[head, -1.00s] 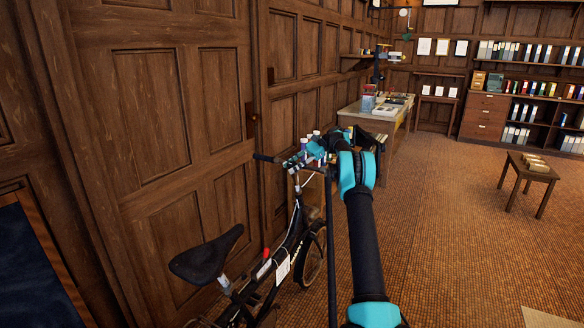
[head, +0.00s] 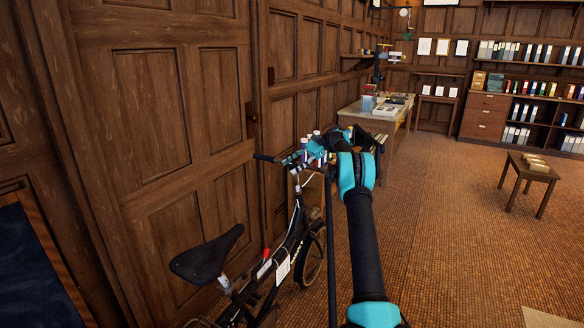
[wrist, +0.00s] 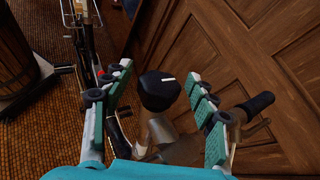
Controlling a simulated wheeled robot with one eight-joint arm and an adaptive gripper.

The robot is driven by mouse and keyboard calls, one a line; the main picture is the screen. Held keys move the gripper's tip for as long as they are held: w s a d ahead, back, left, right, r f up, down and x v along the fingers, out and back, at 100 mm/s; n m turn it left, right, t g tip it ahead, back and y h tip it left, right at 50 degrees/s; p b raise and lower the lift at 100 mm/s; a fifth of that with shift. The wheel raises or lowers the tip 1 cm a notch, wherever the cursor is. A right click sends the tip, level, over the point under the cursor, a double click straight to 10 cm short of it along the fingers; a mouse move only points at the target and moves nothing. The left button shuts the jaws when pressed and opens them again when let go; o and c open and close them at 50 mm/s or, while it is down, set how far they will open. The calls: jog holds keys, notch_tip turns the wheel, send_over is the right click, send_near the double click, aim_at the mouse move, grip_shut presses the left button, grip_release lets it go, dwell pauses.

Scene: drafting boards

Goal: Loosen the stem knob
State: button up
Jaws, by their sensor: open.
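In the wrist view, the stem knob (wrist: 158,90) is a black knob with a white line on its top. It lies between the two green-padded fingers of my gripper (wrist: 155,100), which is open, with a gap visible on each side of the knob. In the head view, my gripper (head: 318,147) is at the handlebar of the black bicycle (head: 290,258), and the knob cannot be made out there.
The bicycle leans near the panelled wall (head: 150,120). A black handlebar grip (wrist: 258,104) shows right of my fingers. A desk (head: 400,112) with items stands behind, and a small low table (head: 530,172) is at the right. The floor between is clear.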

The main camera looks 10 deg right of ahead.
aim_at(292, 164)
notch_tip(292, 164, up, 10)
jog(key=shift+f, duration=0.1)
dwell(0.4)
